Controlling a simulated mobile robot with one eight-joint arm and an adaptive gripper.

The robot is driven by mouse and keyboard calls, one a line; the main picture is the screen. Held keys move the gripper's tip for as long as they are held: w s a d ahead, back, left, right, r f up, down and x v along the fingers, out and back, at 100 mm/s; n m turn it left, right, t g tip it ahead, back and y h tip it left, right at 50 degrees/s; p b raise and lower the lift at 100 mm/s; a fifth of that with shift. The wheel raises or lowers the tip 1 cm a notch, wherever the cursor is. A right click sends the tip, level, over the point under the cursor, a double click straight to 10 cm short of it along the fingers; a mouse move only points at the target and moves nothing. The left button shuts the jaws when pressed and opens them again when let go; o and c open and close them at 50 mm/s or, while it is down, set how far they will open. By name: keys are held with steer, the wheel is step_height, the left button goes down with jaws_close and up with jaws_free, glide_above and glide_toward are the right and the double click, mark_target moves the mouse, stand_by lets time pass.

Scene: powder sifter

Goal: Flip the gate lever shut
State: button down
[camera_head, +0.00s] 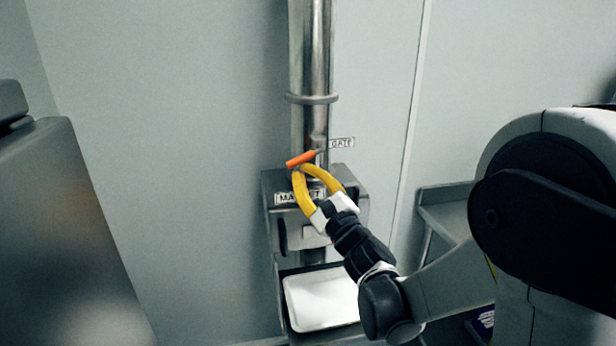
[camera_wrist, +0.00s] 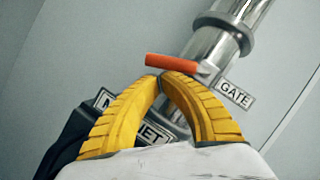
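The gate lever has an orange handle (camera_head: 300,159) on the front of the steel pipe, beside the GATE label (camera_head: 341,143). In the head view it lies nearly level, its left end a little lower. In the wrist view the orange handle (camera_wrist: 170,62) crosses just beyond my fingertips. My gripper (camera_head: 302,170) has yellow curved fingers with their tips together, right under the handle. In the wrist view the fingertips (camera_wrist: 161,76) meet at the handle's lower edge with nothing seen between them. I cannot tell whether they touch it.
The steel pipe (camera_head: 310,60) runs down into a grey box with a MAGNET label (camera_head: 299,196), partly behind my fingers. A white tray (camera_head: 318,300) sits below. A grey cabinet (camera_head: 60,230) stands at left and a shelf (camera_head: 447,212) at right.

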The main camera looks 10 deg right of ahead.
steer(key=shift+a+r+p, duration=0.4)
steer(key=shift+a+r, duration=0.35)
steer(key=shift+r, duration=0.25)
steer(key=v, duration=1.2)
